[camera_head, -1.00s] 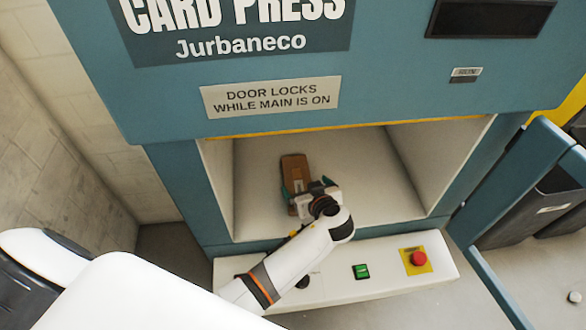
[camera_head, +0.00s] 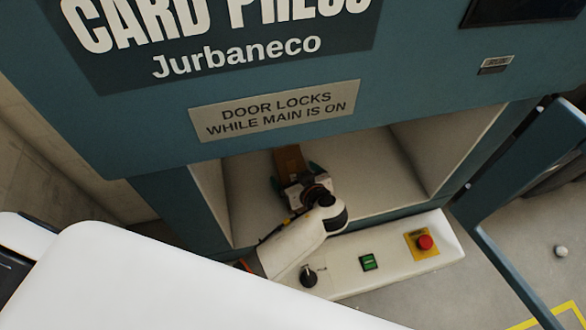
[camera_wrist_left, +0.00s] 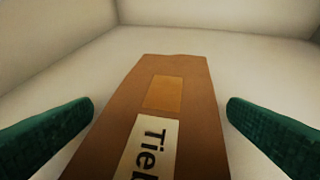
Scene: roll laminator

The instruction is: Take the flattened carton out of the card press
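The flattened carton (camera_head: 289,160) is a brown flat board lying on the pale floor of the open card press (camera_head: 375,185). In the left wrist view the carton (camera_wrist_left: 190,80) runs away from me, with an orange patch and a white label with partly hidden dark letters. My left gripper (camera_head: 293,176) reaches into the press chamber over the near part of the carton. Its green fingers (camera_wrist_left: 160,104) are spread, one on each side of the carton, with a gap visible on both sides. The carton's near end is hidden. My right gripper is not in view.
Below the opening is a control ledge with a black knob (camera_head: 308,276), a green switch (camera_head: 369,262) and a red button (camera_head: 425,242). The blue door (camera_head: 548,160) stands open at right. The chamber's right part is empty.

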